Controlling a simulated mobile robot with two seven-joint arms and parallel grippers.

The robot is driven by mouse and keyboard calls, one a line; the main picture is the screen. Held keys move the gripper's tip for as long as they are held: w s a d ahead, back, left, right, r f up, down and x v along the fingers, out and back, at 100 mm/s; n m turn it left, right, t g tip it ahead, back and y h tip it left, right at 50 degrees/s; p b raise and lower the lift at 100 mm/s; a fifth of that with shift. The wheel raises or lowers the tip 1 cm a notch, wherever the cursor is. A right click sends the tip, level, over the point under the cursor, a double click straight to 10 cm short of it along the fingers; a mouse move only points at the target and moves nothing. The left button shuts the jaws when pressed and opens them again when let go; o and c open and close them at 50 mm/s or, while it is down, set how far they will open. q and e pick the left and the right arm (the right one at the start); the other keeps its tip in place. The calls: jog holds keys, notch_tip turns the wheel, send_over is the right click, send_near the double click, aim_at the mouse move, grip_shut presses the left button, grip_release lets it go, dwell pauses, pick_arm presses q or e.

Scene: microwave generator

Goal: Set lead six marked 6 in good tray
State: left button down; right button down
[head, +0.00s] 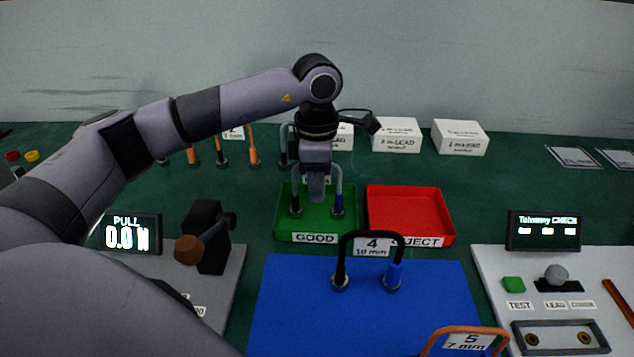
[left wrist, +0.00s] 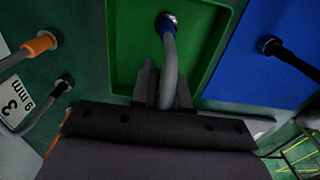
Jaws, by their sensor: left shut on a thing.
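My left gripper (head: 316,188) is over the green tray marked GOOD (head: 316,226) in the head view. It is shut on a grey lead (head: 338,182), whose arch stands with its two ends pointing down inside the tray outline. One end is blue; both have metal terminals. In the left wrist view the fingers (left wrist: 163,88) close around the grey lead (left wrist: 168,60) above the green tray (left wrist: 122,45). I cannot tell whether the ends touch the tray floor. The lead's number tag is hidden. My right gripper is not in view.
The red REJECT tray (head: 410,212) adjoins on the right. A black lead marked 4 (head: 372,236) stands on the blue mat (head: 300,310); an orange lead marked 5 (head: 466,338) is at its front. More leads and white boxes (head: 396,135) stand behind. A pull tester (head: 208,238) is left.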

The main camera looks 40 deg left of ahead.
pick_arm(q)
jog(key=c, duration=1.1)
grip_release()
notch_tip(320, 180, up, 12)
jog(key=shift+r, duration=0.1)
